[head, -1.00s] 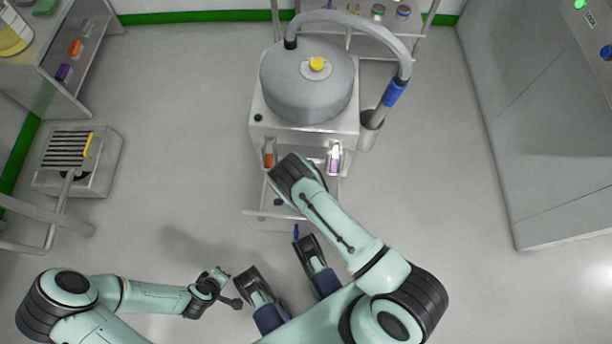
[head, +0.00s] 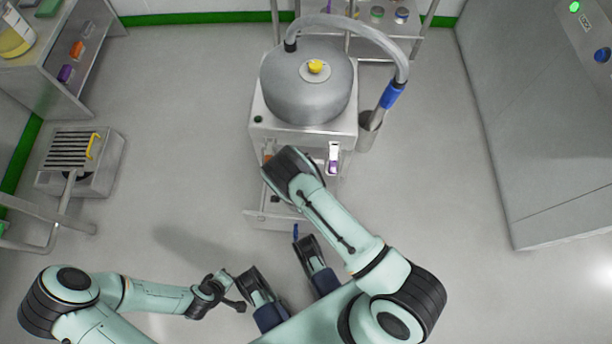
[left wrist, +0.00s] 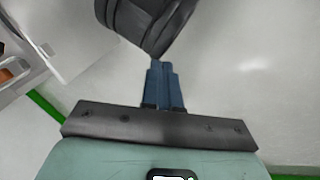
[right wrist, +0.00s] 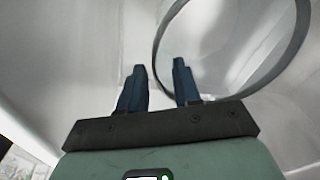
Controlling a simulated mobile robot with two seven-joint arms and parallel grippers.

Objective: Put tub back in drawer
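The drawer (head: 268,216) is pulled out below the round grey machine, low on the cart's front. My right arm reaches over it and hides much of its inside. My right gripper (right wrist: 159,68) is hidden in the head view. In the right wrist view its fingers are apart with nothing between them. A large dark round rim (right wrist: 160,52) curves just beyond and right of the fingers, around a shiny grey surface. It may be the tub; I cannot tell, nor whether a finger touches it. My left gripper (left wrist: 163,66) is shut and empty, above bare floor.
The cart with the grey round machine (head: 306,90) stands ahead, its hose curving right. A purple-labelled container (head: 332,165) sits at the cart's front. A low grated unit (head: 75,155) is at left, a tall grey cabinet (head: 540,130) at right. Floor between is clear.

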